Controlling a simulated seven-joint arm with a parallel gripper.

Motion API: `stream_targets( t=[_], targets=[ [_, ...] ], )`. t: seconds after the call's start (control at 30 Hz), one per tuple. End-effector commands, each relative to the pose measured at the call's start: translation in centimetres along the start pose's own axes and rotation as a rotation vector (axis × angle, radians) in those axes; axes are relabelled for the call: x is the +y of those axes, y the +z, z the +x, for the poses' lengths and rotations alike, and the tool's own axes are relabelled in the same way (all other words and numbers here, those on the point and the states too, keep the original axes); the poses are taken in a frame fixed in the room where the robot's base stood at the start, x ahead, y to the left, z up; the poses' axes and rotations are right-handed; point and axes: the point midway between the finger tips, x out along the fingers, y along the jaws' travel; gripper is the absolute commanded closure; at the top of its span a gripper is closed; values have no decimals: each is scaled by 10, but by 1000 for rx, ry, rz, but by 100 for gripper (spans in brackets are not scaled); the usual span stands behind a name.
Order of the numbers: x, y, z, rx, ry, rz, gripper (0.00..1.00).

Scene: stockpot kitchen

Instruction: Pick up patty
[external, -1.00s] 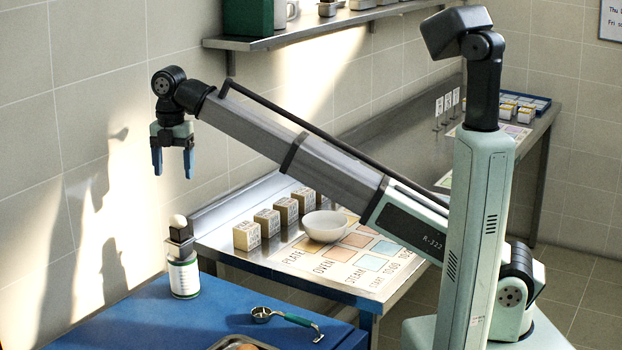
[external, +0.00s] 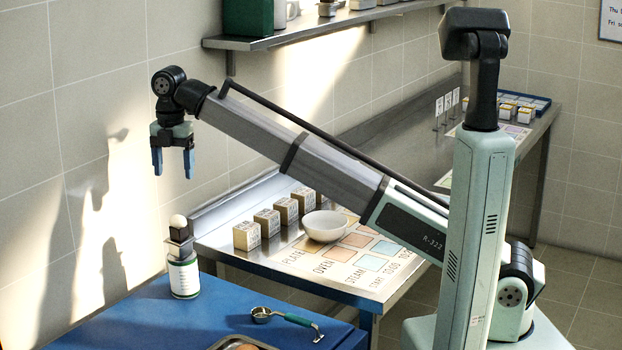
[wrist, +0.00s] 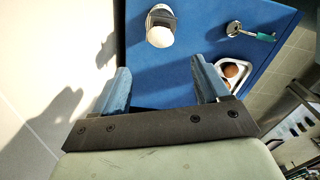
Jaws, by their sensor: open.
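A round brown item that looks like the patty (wrist: 231,71) lies in a pale tray (wrist: 245,78) on the blue table, right of my gripper's fingers in the wrist view. In the external view only part of the tray (external: 222,345) shows at the bottom edge, with a sliver of brown in it. My gripper (external: 173,172) is open and empty, pointing down high above the jar. Its two blue fingers also frame the wrist view (wrist: 160,70), with blue tabletop between them. A second, smaller item may share the tray; I cannot tell what it is.
A white jar (external: 184,278) with a dark block and white ball on top stands at the blue table's (external: 140,325) left. A green-handled scoop (external: 285,318) lies right of it. A white bowl (external: 325,226) and several boxes (external: 247,236) stand on the steel counter behind.

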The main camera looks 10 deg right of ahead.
Motion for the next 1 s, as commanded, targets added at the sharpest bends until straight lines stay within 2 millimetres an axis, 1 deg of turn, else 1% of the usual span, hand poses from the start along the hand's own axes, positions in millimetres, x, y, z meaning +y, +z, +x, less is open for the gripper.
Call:
stream_targets(
  t=[0.27,0.33,0.53,0.6,0.67,0.77,0.87,0.9,0.97,1.0],
  targets=[
    [0,0,0,0,0,0,25],
    [0,0,0,0,0,0,20],
    [0,0,0,0,0,0,20],
    [0,3,0,0,0,2,20],
    [0,11,2,0,0,8,20],
    [0,36,6,-1,0,24,20],
    [-2,78,14,-1,-2,49,20],
    [-4,97,18,-1,-2,60,20],
    [-7,126,23,-1,-3,78,20],
    [-10,145,26,-1,-3,88,20]
  ],
)
